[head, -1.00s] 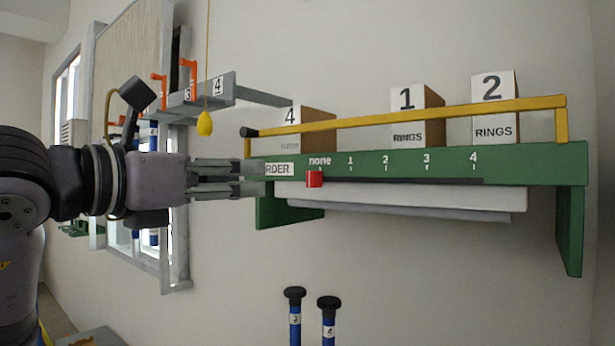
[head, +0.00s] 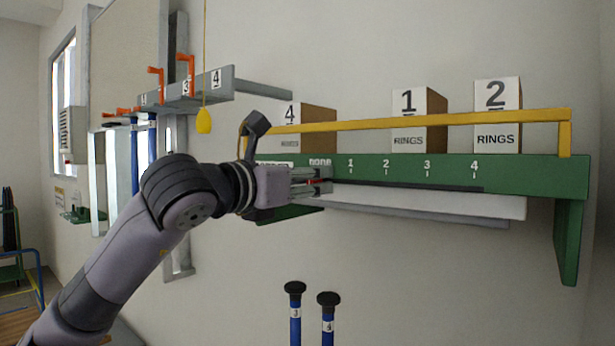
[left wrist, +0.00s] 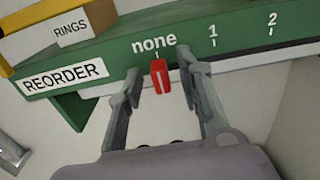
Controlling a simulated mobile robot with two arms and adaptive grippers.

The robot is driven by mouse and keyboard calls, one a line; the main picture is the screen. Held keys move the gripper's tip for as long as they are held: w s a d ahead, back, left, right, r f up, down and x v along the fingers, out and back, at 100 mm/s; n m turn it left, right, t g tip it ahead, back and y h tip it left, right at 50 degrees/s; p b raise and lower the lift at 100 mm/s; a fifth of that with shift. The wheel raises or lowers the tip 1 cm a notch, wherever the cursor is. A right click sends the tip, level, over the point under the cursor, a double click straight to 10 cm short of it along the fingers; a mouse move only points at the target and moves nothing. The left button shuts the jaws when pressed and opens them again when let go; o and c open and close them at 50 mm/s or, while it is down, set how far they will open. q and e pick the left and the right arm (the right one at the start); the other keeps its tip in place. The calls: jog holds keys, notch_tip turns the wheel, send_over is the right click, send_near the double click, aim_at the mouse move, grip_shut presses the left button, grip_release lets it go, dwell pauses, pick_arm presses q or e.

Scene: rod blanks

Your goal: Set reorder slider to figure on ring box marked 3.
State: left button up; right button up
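The reorder slider's red knob (left wrist: 160,77) is at "none" on the green shelf front (left wrist: 110,50) in the left wrist view. My left gripper (left wrist: 158,68) is open, one finger on each side of the knob with gaps between. In the head view my left gripper (head: 328,181) covers most of the knob. The slot (head: 410,186) runs right past marks 1 to 4. Ring boxes on the shelf show 4 (head: 290,122), 1 (head: 408,105) and 2 (head: 496,98); no box marked 3 shows. My right gripper is not in view.
A yellow rail (head: 420,122) runs along the shelf above the slot. A grey bracket with orange hooks (head: 186,75) and a yellow pull (head: 204,120) is at the left. Two blue black-capped rods (head: 295,315) stand below. The shelf front right of my gripper is clear.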

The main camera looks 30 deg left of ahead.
pick_arm(q)
jog(key=shift+c, duration=0.3)
grip_shut()
dwell(0.6)
